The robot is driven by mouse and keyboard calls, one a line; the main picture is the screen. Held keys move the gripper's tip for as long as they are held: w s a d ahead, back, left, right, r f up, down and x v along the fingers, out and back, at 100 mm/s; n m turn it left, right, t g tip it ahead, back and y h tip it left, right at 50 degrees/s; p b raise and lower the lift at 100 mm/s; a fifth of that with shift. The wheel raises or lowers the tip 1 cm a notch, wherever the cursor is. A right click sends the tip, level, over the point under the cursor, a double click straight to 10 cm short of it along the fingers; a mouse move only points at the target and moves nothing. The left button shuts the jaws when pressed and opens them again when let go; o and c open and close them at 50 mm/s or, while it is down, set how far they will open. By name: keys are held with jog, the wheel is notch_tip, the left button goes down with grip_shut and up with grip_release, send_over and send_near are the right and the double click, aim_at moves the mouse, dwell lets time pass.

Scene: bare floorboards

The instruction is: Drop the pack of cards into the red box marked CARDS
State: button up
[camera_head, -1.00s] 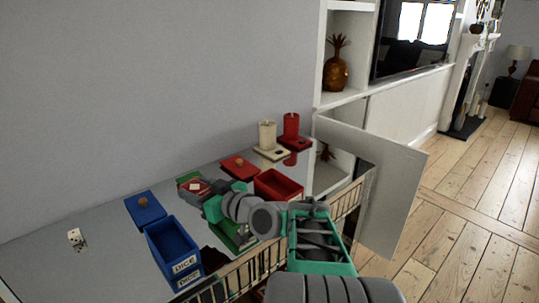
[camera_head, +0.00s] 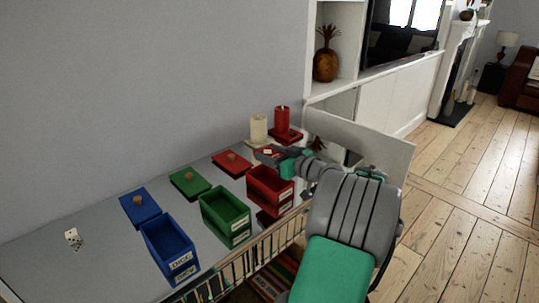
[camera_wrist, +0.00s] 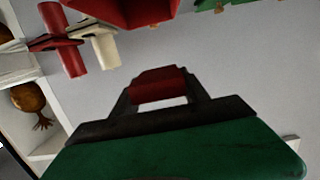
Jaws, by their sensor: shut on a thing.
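The red pack of cards (camera_head: 267,152) is in my gripper (camera_head: 270,153), which is shut on it. In the wrist view the red pack (camera_wrist: 158,84) shows between the dark fingers. The open red box (camera_head: 284,196) stands on the table at the right; its front label is too small to read. The pack is above the box's back part and apart from it, as seen in the head view.
A green box (camera_head: 226,222) and a blue box labelled DICE (camera_head: 170,252) stand to the left. Red (camera_head: 232,163), green (camera_head: 190,182) and blue (camera_head: 140,207) lids lie behind. Cream (camera_head: 258,128) and red (camera_head: 282,120) candles stand at the back.

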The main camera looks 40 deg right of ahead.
jog(key=shift+f+b, duration=3.35)
jog(key=shift+f, duration=0.1)
jog(key=o, duration=1.5)
jog(key=shift+s, duration=0.1)
jog(key=s, duration=0.2)
jog(key=s+r, duration=0.1)
jog(key=s, duration=0.4)
jog(key=shift+s+d+r, duration=0.1)
jog(key=shift+s+r, duration=0.05)
jog(key=shift+s, duration=0.25)
